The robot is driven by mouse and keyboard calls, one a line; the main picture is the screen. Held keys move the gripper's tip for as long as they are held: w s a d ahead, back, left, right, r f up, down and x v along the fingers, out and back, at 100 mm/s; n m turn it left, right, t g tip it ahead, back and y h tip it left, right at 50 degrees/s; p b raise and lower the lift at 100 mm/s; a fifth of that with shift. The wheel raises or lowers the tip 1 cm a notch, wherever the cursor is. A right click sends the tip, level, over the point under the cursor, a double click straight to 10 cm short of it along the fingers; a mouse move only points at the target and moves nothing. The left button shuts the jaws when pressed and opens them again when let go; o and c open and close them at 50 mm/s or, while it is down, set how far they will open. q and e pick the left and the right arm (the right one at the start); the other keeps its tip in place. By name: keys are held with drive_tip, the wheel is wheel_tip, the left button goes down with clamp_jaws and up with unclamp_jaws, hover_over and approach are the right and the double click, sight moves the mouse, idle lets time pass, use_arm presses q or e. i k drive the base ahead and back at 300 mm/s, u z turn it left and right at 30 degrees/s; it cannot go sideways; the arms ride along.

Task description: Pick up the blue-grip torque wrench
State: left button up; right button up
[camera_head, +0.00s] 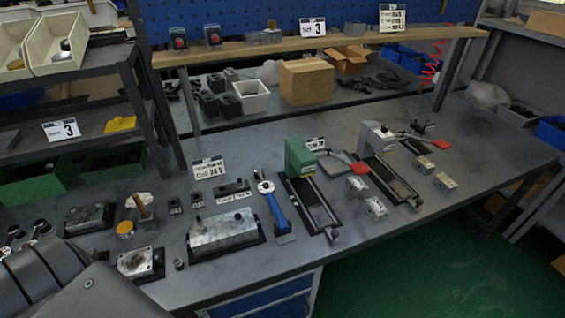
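The torque wrench with a blue grip (276,211) lies on the grey workbench, just left of the middle of the view. Its round metal head (265,187) points to the back and its handle runs toward the front edge. It lies between a large metal valve block (223,231) on its left and a green-topped press or vise (300,158) on its right. Nothing touches the grip that I can see. Grey parts of my own body fill the lower left corner. Neither gripper shows in the view.
A second vise with a grey top (377,138) stands farther right, with small metal blocks (376,209) beside it. A label card (209,168) stands behind the large block. A raised wooden shelf (320,42) spans the back. Bare bench lies along the front edge.

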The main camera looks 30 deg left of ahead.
sight(258, 171)
drive_tip(key=u, duration=1.05)
